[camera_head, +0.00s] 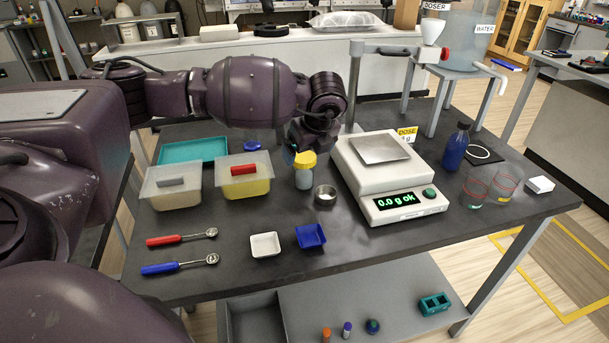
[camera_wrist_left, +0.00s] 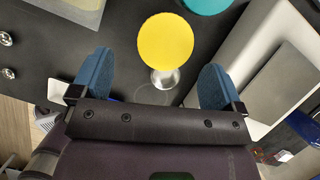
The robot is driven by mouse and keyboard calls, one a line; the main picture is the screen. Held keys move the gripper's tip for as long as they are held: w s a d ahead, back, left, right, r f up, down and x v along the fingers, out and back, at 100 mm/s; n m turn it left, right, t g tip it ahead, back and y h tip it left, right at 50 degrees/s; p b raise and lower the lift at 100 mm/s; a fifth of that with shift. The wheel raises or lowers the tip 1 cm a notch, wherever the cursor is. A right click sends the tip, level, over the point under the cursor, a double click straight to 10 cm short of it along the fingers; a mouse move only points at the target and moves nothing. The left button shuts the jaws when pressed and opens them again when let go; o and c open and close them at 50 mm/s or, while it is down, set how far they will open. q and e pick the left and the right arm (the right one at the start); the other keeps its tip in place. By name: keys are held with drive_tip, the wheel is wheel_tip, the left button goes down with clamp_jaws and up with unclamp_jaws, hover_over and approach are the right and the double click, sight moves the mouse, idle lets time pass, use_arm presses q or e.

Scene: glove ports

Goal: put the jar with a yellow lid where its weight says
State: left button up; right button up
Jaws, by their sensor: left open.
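The jar with a yellow lid (camera_head: 304,181) stands upright on the dark table, left of the scale (camera_head: 390,180). Its round yellow lid (camera_wrist_left: 165,42) shows from above in the left wrist view. My left gripper (camera_head: 300,153) is just above the jar in the head view and partly hidden by its own arm. In the wrist view its blue fingers (camera_wrist_left: 156,62) are spread apart, with the lid just ahead of their tips; nothing is held. The scale's plate (camera_head: 380,149) is empty and its display (camera_head: 396,200) reads 0.0 g ok. My right gripper is not in view.
A metal cup (camera_head: 325,195) stands close beside the jar. White (camera_head: 265,244) and blue (camera_head: 311,236) trays lie in front. Lidded containers (camera_head: 173,186) and a teal tray (camera_head: 192,150) are left. A blue bottle (camera_head: 456,150) and glasses (camera_head: 476,193) stand right of the scale.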

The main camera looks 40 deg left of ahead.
sight(305, 157)
use_arm(q)
drive_tip(key=shift+w+x, duration=0.15)
drive_tip(key=shift+x, duration=1.15)
drive_tip(key=shift+w+x, duration=0.15)
drive_tip(key=shift+x, duration=1.2)
drive_tip(key=shift+a+r, duration=0.1)
drive_tip(key=c, duration=1.1)
drive_tip(key=shift+r, duration=0.15)
